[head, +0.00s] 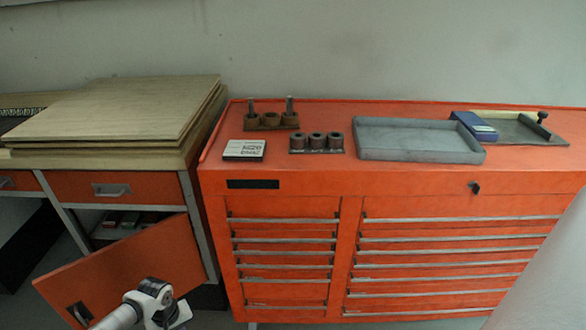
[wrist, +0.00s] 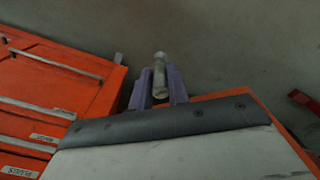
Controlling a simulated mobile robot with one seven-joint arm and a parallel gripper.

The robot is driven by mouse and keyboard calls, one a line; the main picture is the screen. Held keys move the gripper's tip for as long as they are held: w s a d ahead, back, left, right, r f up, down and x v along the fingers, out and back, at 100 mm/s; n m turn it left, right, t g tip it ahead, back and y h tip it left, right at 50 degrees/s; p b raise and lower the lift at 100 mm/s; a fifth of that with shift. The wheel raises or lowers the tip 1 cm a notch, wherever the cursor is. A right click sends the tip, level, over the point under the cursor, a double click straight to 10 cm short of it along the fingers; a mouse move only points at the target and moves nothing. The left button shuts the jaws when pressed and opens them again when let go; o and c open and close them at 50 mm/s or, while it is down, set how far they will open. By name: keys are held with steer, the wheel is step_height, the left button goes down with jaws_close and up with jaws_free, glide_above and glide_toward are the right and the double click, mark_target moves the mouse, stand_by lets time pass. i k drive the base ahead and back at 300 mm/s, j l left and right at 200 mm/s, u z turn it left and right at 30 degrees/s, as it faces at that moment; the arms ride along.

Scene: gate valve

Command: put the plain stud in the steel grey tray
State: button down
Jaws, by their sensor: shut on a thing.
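In the wrist view my gripper (wrist: 160,84) is shut on a grey stud (wrist: 160,65). The stud stands up between the two purple-grey fingers, its lighter end past the fingertips. The picture is too dim to tell whether its surface is plain. The steel grey tray (head: 420,156) lies on top of the orange cabinet in the head view, right of the middle, and looks empty. In the head view my arm's end shows at the bottom left, low in front of the open cupboard door and well away from the tray; the fingers and stud cannot be made out there.
A brown holder (head: 270,122) with two upright studs stands on the cabinet. In front are a dark rack (head: 316,152) of three sockets and a lettered card (head: 244,150). A blue box (head: 474,126) lies by a second tray (head: 530,131) at right. An orange door (head: 130,265) hangs open.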

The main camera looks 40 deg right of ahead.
mark_target(386, 142)
steer(key=i+j+z, duration=0.15)
steer(key=j, duration=0.25)
steer(key=j+z, duration=0.1)
steer(key=j, duration=0.25)
steer(key=z, duration=1.15)
